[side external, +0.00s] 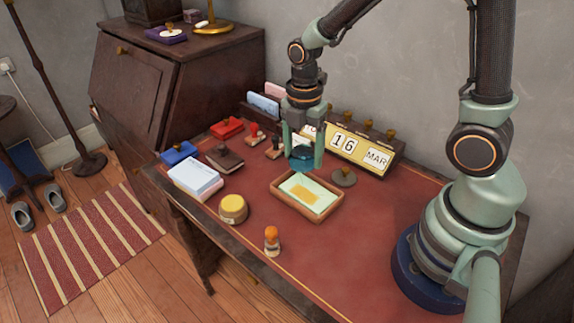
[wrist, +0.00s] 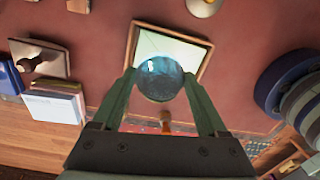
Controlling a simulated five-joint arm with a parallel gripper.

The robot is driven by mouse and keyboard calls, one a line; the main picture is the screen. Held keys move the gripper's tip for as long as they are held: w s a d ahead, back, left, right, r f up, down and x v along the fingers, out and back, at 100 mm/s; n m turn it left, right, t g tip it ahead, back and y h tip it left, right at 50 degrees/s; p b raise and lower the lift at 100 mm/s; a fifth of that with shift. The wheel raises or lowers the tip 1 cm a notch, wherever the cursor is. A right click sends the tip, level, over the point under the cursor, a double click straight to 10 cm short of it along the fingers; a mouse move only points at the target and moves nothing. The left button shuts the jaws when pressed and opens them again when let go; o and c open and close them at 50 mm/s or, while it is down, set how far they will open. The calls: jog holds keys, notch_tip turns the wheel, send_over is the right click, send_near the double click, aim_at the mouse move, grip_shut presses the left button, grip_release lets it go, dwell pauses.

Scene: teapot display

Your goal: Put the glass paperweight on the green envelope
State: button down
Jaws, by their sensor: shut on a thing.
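The glass paperweight, a dark teal glass dome (side external: 301,158), is held between the two green fingers of my gripper (side external: 303,163). In the wrist view the round paperweight (wrist: 159,78) sits between the fingertips of my gripper (wrist: 160,80). My gripper is shut on it, above the far side of a shallow wooden tray (side external: 289,208). A pale green envelope (side external: 318,205) with a yellowish patch lies in the tray. In the wrist view the paperweight hides part of the envelope (wrist: 185,52) and the tray's near edge.
A calendar block (side external: 345,143) stands behind the tray. A grey knobbed disc (side external: 344,177) lies right of the tray. A yellow round tin (side external: 233,208) and an orange-topped stamp (side external: 272,241) stand in front. The red desk top is clear toward the front right.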

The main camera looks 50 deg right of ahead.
aim_at(302, 187)
jog(key=shift+f, duration=3.35)
jog(key=shift+f, duration=0.15)
grip_release()
